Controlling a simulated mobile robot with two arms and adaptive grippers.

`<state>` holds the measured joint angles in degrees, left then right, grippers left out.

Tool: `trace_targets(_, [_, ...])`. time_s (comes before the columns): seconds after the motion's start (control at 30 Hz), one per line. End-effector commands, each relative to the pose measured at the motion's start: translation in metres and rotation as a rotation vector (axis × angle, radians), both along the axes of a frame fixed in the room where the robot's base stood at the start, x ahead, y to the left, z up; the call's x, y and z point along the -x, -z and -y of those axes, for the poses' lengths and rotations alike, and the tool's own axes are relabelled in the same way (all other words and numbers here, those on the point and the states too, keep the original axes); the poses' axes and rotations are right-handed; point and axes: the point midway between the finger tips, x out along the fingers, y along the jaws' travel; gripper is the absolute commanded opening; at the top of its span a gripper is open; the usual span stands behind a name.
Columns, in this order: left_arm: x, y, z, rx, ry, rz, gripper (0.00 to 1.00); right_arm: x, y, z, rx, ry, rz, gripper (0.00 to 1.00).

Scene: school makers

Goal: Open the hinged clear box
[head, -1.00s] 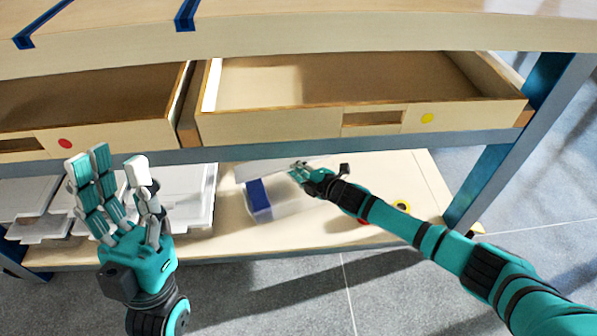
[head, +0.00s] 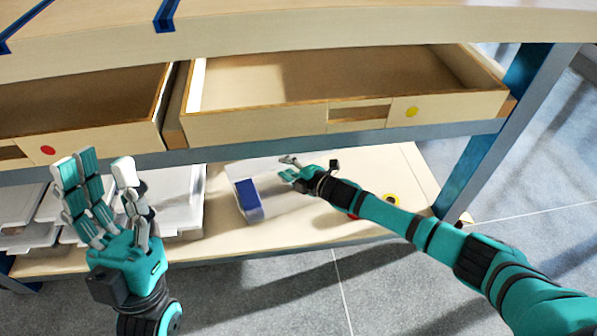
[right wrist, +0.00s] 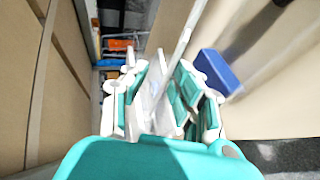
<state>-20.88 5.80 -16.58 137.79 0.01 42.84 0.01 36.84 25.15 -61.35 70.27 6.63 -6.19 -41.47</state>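The clear box (head: 274,203) stands on the lower shelf under the right drawer, with a blue patch (head: 247,193) at its left end; the blue part also shows in the right wrist view (right wrist: 218,71). A pale see-through panel, seemingly its lid (head: 245,170), is raised at the back. My right gripper (head: 289,169) is at that panel, fingers apart. In the right wrist view a thin pale panel edge (right wrist: 182,40) runs up from between the fingers; I cannot tell whether they press on it. My left gripper (head: 98,190) is open and empty in front of the shelf's left side.
Two open drawers, left (head: 80,110) and right (head: 255,125), jut out above the shelf. White trays (head: 175,195) stand left of the box. Small red (head: 353,215) and yellow (head: 391,200) items lie to its right, partly behind my right arm. A blue table leg (head: 480,150) stands further right.

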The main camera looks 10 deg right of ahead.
Motion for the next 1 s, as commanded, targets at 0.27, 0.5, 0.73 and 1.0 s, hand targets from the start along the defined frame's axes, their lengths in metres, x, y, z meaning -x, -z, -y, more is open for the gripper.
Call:
trace_targets(0.27, [0.0,0.0,0.0,0.0,-0.001,0.0,0.4,0.039,-0.015,0.029,0.004,0.0,0.0,0.28])
trace_targets(0.5, [0.0,0.0,0.0,0.0,-0.001,0.0,0.4,0.074,-0.031,0.053,0.004,0.002,0.0,0.28])
trace_targets(0.73, [0.0,0.0,0.0,0.0,-0.001,0.0,0.4,0.088,-0.038,0.062,0.003,0.002,0.0,0.28])
trace_targets(1.0, [0.0,0.0,0.0,0.0,-0.001,0.0,0.4,0.088,-0.038,0.062,0.003,0.002,0.001,0.28])
